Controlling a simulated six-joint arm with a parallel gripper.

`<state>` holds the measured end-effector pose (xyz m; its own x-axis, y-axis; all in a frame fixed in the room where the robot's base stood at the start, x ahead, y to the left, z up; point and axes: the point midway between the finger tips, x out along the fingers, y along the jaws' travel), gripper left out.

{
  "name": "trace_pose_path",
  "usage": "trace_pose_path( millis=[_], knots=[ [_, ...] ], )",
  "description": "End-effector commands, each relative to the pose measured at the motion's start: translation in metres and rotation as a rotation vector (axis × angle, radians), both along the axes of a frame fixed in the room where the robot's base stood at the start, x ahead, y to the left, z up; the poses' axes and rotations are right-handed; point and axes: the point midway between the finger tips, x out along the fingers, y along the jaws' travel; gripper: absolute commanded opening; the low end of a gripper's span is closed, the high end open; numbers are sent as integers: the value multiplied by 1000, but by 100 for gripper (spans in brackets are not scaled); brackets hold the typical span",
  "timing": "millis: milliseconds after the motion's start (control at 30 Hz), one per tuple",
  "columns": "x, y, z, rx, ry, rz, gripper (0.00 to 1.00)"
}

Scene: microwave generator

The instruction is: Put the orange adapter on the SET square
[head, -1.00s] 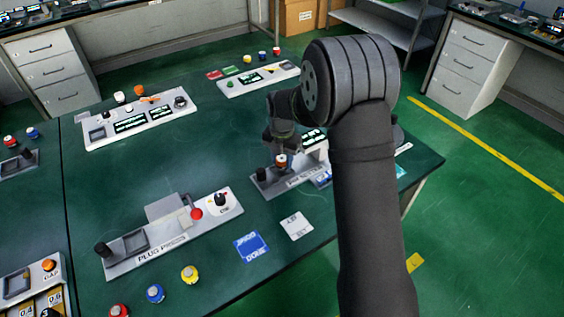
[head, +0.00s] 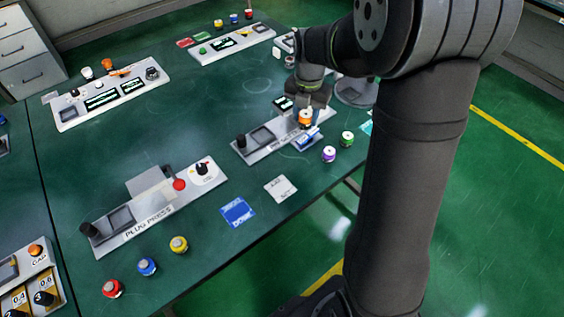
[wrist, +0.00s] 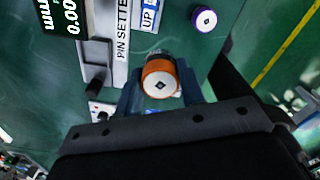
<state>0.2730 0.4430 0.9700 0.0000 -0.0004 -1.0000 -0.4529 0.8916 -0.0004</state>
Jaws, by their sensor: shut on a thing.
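My gripper (head: 306,108) is shut on the orange adapter (head: 305,121), a short cylinder with a white top. The wrist view shows the adapter (wrist: 160,80) between the two fingers, its white face with a dark central mark towards the camera. The gripper holds it over the right end of the pin setter (head: 262,140); whether it touches anything below cannot be told. A blue-and-white label (head: 306,138) lies beside the pin setter, partly covered. A white card (head: 281,188) and a blue card (head: 238,212) lie on the table. I cannot read which marking says SET.
A purple adapter (head: 329,154) and a green adapter (head: 347,139) stand right of the pin setter. The plug press (head: 150,222) is at front left, with red, blue and yellow adapters (head: 148,267) before it. The table's middle is clear.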

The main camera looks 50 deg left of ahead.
Motion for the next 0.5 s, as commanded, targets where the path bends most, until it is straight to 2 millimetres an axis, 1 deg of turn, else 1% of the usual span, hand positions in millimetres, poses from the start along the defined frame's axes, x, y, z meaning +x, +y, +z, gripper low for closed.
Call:
trace_pose_path(
  millis=[33,100,300,400,500],
  knots=[
    [-5,-16,1,1,0,-30,5],
    [-13,-40,0,0,-1,-80,5],
    [-38,-102,-6,0,-1,-210,5],
    [-47,-124,-10,0,-1,-260,5],
    [-55,-140,-13,0,-1,-292,5]
  ],
)
